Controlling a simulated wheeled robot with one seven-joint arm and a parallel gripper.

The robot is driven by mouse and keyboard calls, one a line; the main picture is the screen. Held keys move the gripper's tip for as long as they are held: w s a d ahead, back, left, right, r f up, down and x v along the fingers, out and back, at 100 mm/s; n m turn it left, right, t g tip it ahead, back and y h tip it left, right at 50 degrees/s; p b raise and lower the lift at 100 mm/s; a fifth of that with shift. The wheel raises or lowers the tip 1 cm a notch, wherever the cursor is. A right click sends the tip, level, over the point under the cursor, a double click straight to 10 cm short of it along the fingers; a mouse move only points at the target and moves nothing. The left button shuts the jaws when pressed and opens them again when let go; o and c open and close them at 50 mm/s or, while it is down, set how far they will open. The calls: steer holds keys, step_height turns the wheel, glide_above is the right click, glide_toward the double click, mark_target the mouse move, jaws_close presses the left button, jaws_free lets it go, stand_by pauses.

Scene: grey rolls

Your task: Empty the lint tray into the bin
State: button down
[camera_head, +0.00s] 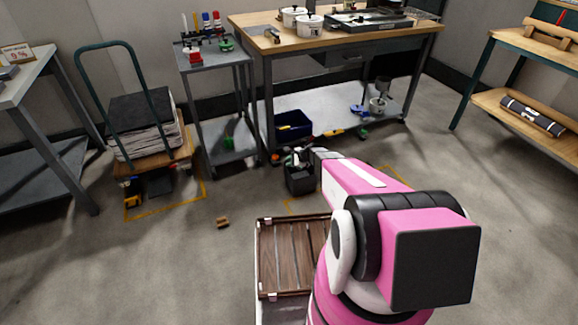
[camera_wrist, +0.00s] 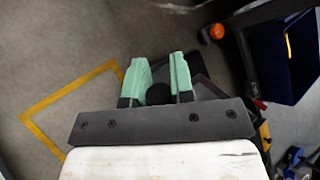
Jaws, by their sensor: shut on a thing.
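My gripper (camera_head: 300,157) is at the top of a dark box-shaped container (camera_head: 300,181) on the floor, in front of the workbench. In the wrist view its two pale green fingers (camera_wrist: 158,78) are closed on a small dark round piece (camera_wrist: 158,95). A dark grey shape (camera_wrist: 207,88) shows behind and right of the fingers. I cannot tell whether the held piece belongs to the lint tray or to the container. No lint can be made out. The container's inside is hidden.
A blue bin (camera_head: 293,126) sits on the workbench's lower shelf, close behind my gripper. Yellow floor lines (camera_wrist: 62,98) lie beside the gripper. A small brown block (camera_head: 222,222) lies on open floor at left. A cart with stacked sheets (camera_head: 146,125) stands farther left.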

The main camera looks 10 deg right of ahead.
steer(key=w+d+r+m+y, duration=0.2)
steer(key=d+r+m+y, duration=0.2)
steer(key=d+r+y, duration=0.3)
steer(key=shift+w+d+r+m+y, duration=0.35)
steer(key=shift+r+y, duration=0.75)
steer(key=shift+r, duration=0.85)
steer(key=shift+s+r, duration=0.1)
